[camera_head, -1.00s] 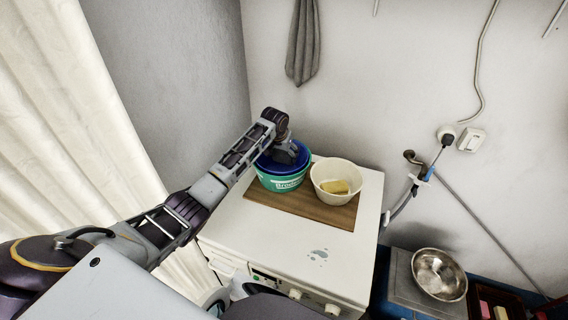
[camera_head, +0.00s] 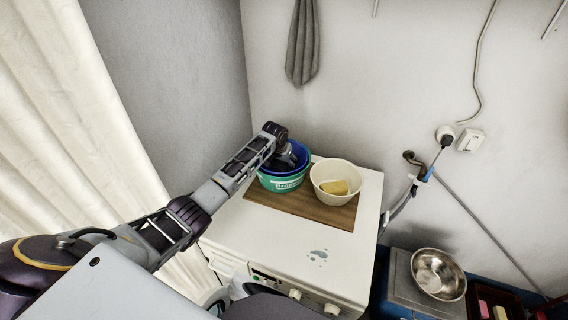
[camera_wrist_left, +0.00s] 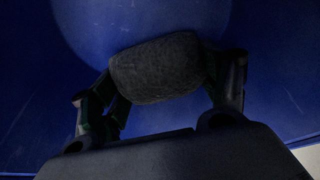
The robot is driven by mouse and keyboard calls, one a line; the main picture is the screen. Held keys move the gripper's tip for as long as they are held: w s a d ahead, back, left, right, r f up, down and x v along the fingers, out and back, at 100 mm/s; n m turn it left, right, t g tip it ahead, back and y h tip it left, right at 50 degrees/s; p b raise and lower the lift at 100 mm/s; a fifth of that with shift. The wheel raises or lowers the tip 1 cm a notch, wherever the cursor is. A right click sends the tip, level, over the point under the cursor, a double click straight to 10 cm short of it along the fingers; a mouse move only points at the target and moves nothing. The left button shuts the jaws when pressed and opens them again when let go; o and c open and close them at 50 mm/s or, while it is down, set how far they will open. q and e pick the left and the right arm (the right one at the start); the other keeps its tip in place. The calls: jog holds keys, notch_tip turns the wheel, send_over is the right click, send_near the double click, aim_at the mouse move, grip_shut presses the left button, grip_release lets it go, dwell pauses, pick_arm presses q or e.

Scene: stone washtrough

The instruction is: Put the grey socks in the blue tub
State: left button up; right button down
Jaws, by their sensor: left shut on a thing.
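The blue tub (camera_head: 301,153) sits nested in a green labelled tub (camera_head: 282,184) on a wooden board on the white machine. My left gripper (camera_head: 287,160) reaches down into the blue tub, and its fingertips are hidden by the tub in the head view. In the left wrist view the left gripper (camera_wrist_left: 160,85) is shut on a dark grey rolled bundle, the grey socks (camera_wrist_left: 156,68). The blue inner wall and floor of the tub (camera_wrist_left: 275,60) surround them. I cannot tell whether the socks touch the tub floor. My right gripper is not in view.
A cream bowl (camera_head: 336,173) holding a yellow block (camera_head: 334,187) stands close on the right, on the same wooden board (camera_head: 318,212). The white machine top (camera_head: 290,240) is clear in front. A metal bowl (camera_head: 438,274) stands lower at right. A grey cloth (camera_head: 301,45) hangs on the wall.

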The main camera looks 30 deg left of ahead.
pick_arm(q)
jog(key=shift+f, duration=0.15)
jog(key=o, duration=1.1)
jog(key=shift+c, duration=0.2)
jog(key=shift+r, duration=0.2)
jog(key=v, duration=1.2)
jog(key=shift+b, duration=0.3)
jog(key=shift+s+f, duration=0.1)
jog(key=shift+f, duration=0.05)
